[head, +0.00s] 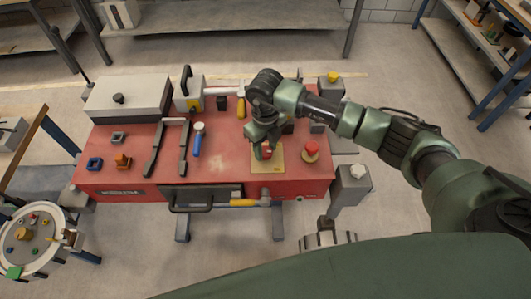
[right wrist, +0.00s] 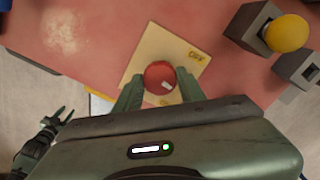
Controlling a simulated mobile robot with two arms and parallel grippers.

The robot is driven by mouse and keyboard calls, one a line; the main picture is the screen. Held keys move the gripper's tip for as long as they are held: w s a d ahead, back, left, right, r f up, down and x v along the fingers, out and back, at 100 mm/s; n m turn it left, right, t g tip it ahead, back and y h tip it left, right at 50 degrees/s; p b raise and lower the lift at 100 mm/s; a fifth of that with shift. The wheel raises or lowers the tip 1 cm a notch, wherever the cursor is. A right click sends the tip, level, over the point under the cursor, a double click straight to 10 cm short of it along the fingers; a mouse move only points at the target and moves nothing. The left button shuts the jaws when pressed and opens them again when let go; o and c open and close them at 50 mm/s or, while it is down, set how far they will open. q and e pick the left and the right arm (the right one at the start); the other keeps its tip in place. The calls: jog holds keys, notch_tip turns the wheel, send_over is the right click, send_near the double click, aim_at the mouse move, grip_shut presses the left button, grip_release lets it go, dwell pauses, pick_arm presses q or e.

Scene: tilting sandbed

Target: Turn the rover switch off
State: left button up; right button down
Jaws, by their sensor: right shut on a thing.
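A red round knob (right wrist: 158,74) with a white mark sits on a square yellow plate (right wrist: 196,51) on the red table. My right gripper (right wrist: 159,85) reaches down over the plate, shut on the knob with one finger on each side. The plate has small lettering that I cannot read fully. My left gripper (right wrist: 65,112) appears small at the lower left of the right wrist view, its fingers apart and empty.
A second red knob (head: 311,147) on a round wooden base stands close to the right. A yellow dome (head: 332,76) is on a grey block at the far right.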

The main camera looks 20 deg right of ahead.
aim_at(265, 151)
jog(key=n+b, duration=0.7)
jog(key=b, duration=0.2)
jog(key=shift+f+n, duration=0.2)
jog(key=shift+n, duration=0.2)
jog(key=shift+r+n+b, duration=0.2)
jog(key=shift+n+b, duration=1)
jog(key=shift+b, duration=0.25)
jog(key=shift+r, duration=0.1)
jog(key=c, duration=0.9)
grip_release()
jog(key=shift+o, duration=0.2)
notch_tip(265, 151, up, 8)
jog(key=shift+f+b, duration=0.15)
jog(key=shift+b, duration=0.6)
